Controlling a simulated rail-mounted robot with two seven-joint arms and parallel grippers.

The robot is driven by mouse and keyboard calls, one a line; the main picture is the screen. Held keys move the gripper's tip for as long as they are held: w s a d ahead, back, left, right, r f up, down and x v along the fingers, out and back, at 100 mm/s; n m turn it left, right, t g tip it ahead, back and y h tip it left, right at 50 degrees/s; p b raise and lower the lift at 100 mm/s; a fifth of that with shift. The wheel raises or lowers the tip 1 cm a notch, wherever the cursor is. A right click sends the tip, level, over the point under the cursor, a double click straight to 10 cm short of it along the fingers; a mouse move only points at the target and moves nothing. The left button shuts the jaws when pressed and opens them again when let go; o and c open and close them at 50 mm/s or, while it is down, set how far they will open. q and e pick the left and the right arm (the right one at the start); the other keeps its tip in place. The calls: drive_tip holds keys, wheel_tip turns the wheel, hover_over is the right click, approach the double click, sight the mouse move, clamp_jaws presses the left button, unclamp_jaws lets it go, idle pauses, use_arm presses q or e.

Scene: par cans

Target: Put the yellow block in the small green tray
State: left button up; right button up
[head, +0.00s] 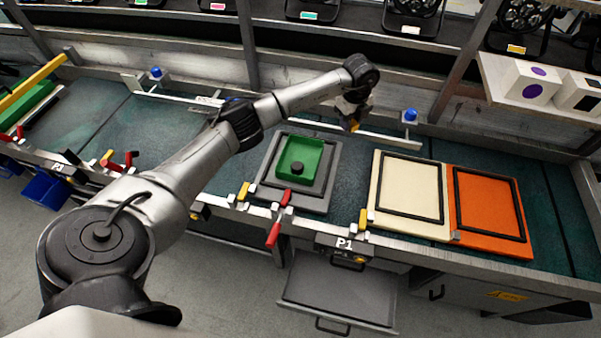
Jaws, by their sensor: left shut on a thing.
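The small green tray (306,150) sits on a grey board near the middle of the bench. A small dark round object (297,168) stands in it. My left gripper (352,118) reaches in from the left and points down, to the right of the tray and farther back. It is shut on the yellow block (354,125), which is partly hidden by the fingers. The block looks to be held above the bench, but its exact height is hard to tell. My right gripper is out of view.
The grey board (265,181) bears the tray. A cream framed board (410,187) and an orange framed board (488,204) lie to the right. Red and yellow clamps (274,233) line the front edge. A rail with blue knobs (410,115) runs along the back.

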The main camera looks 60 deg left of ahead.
use_arm(q)
drive_tip(key=a+f+n+b, duration=0.2)
drive_tip(key=a+f+n, duration=0.1)
drive_tip(key=f+n, duration=0.15)
drive_tip(key=b, duration=0.2)
hover_over(304, 153)
wheel_tip(304, 153, down, 8)
drive_tip(key=shift+s+r, duration=0.15)
drive_tip(key=shift+r, duration=0.1)
wheel_tip(304, 153, down, 3)
drive_tip(key=shift+f+b, duration=0.15)
drive_tip(key=shift+b, duration=0.3)
drive_tip(key=shift+f, duration=0.35)
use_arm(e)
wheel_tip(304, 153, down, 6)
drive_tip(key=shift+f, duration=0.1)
use_arm(q)
drive_tip(key=shift+f, duration=0.15)
drive_tip(key=o, duration=0.6)
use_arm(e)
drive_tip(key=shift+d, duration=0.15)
